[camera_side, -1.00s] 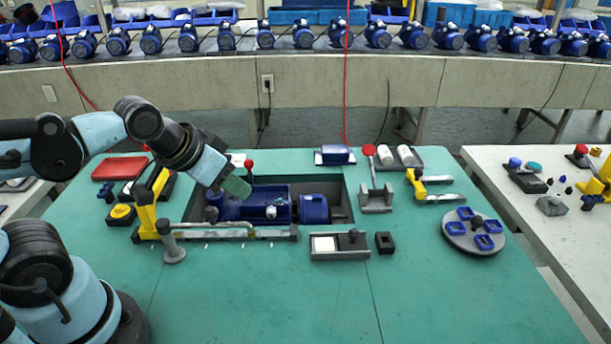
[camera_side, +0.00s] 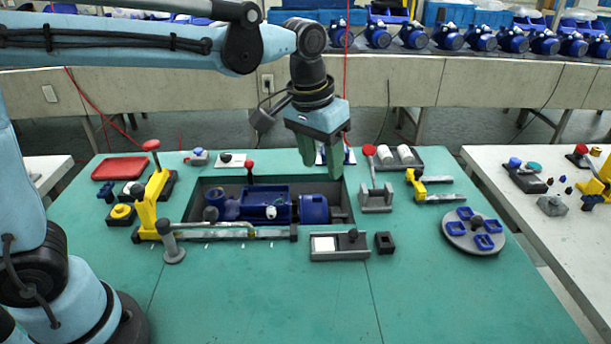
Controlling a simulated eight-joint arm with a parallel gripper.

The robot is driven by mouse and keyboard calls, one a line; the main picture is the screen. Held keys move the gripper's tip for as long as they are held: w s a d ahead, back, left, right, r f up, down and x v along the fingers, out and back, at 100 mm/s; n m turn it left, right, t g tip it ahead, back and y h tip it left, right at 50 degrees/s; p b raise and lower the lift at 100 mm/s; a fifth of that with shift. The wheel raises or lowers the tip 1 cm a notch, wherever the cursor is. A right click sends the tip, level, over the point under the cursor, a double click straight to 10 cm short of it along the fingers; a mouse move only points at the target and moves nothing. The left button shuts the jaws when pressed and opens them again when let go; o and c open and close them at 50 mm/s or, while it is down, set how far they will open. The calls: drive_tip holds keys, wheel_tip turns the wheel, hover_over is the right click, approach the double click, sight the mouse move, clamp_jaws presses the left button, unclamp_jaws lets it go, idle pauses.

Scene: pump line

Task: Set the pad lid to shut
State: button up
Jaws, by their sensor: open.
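The pad box (camera_side: 324,244) is a low grey case at the front middle of the green table. Its left part shows a bare white pad. A grey lid with a dark knob (camera_side: 352,237) sits over its right part, so the white pad is uncovered. My gripper (camera_side: 322,165) has green fingers pointing down and is open. It is behind and above the pad box, near the back edge of the table. It hides most of a blue block on a white base (camera_side: 350,158); I cannot tell whether it touches that block.
A blue pump (camera_side: 264,203) lies in a recessed tray behind a grey rail with a yellow lever (camera_side: 148,212). A small black block (camera_side: 385,242) stands right of the pad box. A red-knobbed stand (camera_side: 376,195) and a round turntable (camera_side: 470,228) are further right. The front table is clear.

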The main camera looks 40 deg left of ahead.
drive_tip(key=g, duration=0.2)
hover_over(355, 229)
wheel_tip(355, 229, down, 3)
drive_tip(key=shift+y, duration=0.3)
wheel_tip(355, 229, down, 12)
drive_tip(key=shift+f, duration=0.1)
clamp_jaws()
